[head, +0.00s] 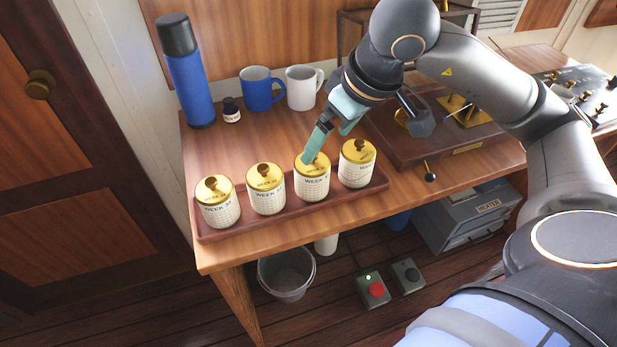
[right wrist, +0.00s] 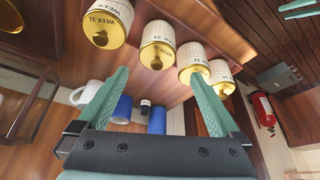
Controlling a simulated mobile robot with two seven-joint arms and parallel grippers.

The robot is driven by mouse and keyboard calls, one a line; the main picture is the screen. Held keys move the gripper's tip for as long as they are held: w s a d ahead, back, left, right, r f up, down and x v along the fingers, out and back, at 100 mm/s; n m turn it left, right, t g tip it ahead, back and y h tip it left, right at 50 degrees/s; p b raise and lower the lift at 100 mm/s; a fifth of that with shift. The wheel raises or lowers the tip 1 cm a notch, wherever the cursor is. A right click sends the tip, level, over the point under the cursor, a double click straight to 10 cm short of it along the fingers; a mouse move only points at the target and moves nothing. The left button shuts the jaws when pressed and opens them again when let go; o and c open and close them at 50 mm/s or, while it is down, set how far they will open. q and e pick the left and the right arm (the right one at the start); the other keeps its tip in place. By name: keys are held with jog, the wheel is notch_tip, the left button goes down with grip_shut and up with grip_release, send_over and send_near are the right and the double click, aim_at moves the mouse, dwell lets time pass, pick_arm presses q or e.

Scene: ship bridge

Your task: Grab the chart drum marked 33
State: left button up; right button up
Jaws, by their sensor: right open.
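Several white chart drums with brass lids and knobs stand in a row in a shallow wooden tray (head: 221,235). The drum marked 33 (head: 314,186) looks to be third from the left in the head view and second from the left in the right wrist view (right wrist: 158,45). My right gripper (head: 325,146) is open, pointing down at this drum's lid. In the right wrist view its fingers (right wrist: 156,72) show either side of the brass knob, with nothing held. I cannot tell whether they touch the lid. Teal fingertips, apparently my left gripper (right wrist: 300,9), show at the wrist view's top right corner.
Neighbouring drums stand close on both sides: one marked 31 (right wrist: 106,20) and one marked 32 (right wrist: 192,58). Behind them are a blue flask (head: 190,85), a small dark bottle (head: 231,110), a blue mug (head: 257,92) and a white mug (head: 301,90). A brass instrument on a wooden base (head: 395,145) stands right.

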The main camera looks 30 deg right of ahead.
aim_at(315, 164)
jog(key=x, duration=1.1)
jog(key=shift+w+d+f, duration=0.1)
jog(key=shift+d+f, duration=0.15)
jog(key=shift+f, duration=0.2)
jog(key=shift+c, duration=0.2)
jog(key=shift+r, duration=0.1)
jog(key=c, duration=1.3)
